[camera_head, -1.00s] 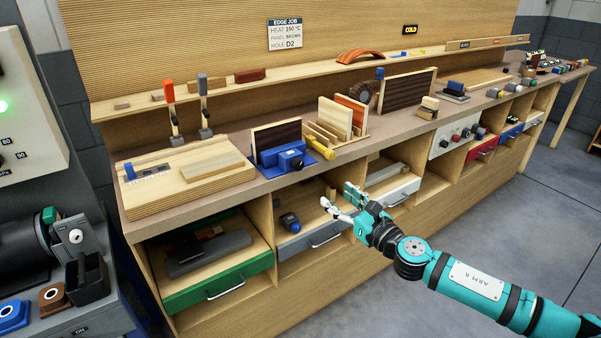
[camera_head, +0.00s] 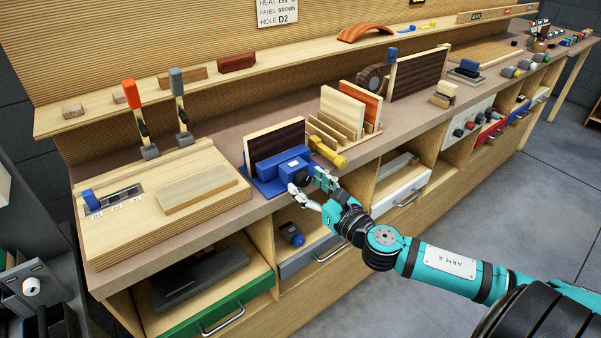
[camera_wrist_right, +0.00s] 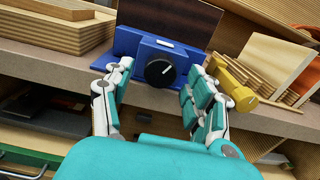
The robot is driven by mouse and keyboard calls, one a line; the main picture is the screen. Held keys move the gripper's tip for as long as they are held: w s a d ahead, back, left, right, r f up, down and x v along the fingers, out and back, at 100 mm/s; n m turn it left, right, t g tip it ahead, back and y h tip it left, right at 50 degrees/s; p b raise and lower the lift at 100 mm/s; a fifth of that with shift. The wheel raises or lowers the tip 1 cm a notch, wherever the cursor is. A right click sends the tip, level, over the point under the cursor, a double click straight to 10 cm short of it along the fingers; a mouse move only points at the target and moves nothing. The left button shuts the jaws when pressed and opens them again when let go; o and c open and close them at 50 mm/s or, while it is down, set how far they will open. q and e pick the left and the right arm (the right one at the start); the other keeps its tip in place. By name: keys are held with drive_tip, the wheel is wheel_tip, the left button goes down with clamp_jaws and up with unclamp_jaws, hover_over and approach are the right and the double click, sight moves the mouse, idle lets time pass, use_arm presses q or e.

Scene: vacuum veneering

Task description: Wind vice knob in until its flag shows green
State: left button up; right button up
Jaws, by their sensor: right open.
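The blue vice (camera_head: 277,165) stands at the bench's front edge, with a dark brown panel (camera_head: 280,138) upright at its back. Its round black knob (camera_wrist_right: 160,72) faces me in the wrist view and has a white pointer line. A small pale mark (camera_wrist_right: 165,43) is on top of the vice; I see no green on it. My right gripper (camera_head: 310,187) is open in front of the vice. In the wrist view its fingers (camera_wrist_right: 158,80) are spread to either side of the knob, apparently clear of it. My left gripper is out of view.
A yellow-handled tool (camera_head: 328,152) lies close to the right finger. A rack of upright panels (camera_head: 345,115) stands to the right. A wooden board fixture (camera_head: 160,210) is at the left. Open drawers, green (camera_head: 220,308) and grey (camera_head: 312,258), jut out below.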

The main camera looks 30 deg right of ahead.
drive_tip(key=shift+w, duration=0.1)
drive_tip(key=shift+a+r, duration=0.1)
drive_tip(key=shift+c, duration=0.8)
drive_tip(key=c, duration=1)
